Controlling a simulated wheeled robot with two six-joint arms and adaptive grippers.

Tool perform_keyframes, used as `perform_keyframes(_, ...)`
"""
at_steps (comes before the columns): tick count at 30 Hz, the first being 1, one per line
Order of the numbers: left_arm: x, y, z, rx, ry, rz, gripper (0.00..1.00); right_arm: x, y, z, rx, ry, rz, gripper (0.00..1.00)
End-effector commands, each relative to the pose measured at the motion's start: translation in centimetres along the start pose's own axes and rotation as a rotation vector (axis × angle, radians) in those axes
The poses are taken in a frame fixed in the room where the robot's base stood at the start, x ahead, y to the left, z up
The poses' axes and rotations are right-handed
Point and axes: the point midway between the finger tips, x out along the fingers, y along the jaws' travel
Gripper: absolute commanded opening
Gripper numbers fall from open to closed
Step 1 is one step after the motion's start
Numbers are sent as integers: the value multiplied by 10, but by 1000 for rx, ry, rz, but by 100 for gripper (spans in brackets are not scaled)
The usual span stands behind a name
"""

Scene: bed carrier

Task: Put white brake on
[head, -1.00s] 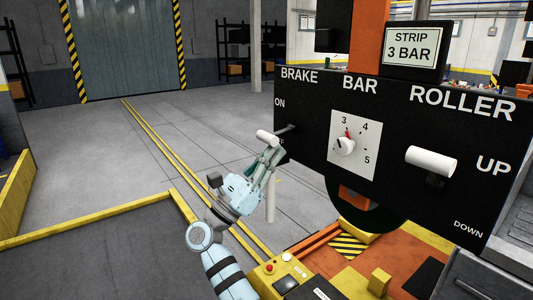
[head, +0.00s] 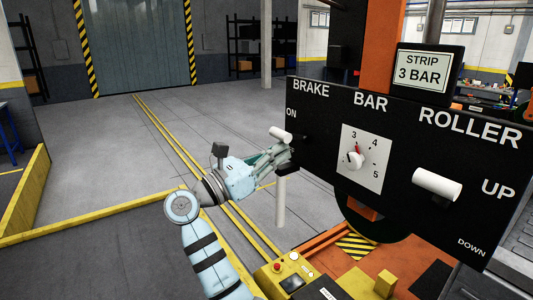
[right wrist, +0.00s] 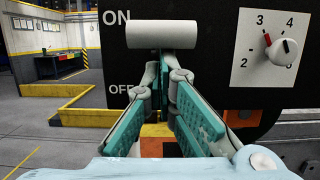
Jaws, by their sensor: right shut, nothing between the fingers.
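The white brake handle (head: 280,134) is a short cylinder on a lever at the left end of the black panel (head: 325,155), under the BRAKE label. In the right wrist view the white brake handle (right wrist: 162,34) lies level, beside and just below the ON marking, with OFF lower down. My right gripper (head: 286,154) is shut and empty just beneath the handle. Its fingertips also show in the right wrist view (right wrist: 165,75), under the handle's middle; whether they touch it is hard to tell. My left gripper is out of view.
The panel also carries a bar dial (head: 355,159) pointing near 3 and a white roller handle (head: 437,184) by UP. A sign (head: 422,70) above reads STRIP 3 BAR. Yellow-edged low walls (head: 25,195) stand at left; the floor beyond is open.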

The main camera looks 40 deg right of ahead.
Motion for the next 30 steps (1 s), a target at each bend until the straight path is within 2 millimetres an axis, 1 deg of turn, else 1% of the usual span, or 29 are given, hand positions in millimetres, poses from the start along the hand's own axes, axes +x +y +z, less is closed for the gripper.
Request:
perform_keyframes(1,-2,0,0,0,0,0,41,1,-1,6,6,41,-2,0)
perform_keyframes(6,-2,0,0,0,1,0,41,2,0,15,5,185,-1,0)
perform_keyframes(18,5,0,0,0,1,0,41,7,0,28,1,179,0,0)
perform_keyframes(30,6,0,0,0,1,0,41,8,0,32,2,176,0,0)
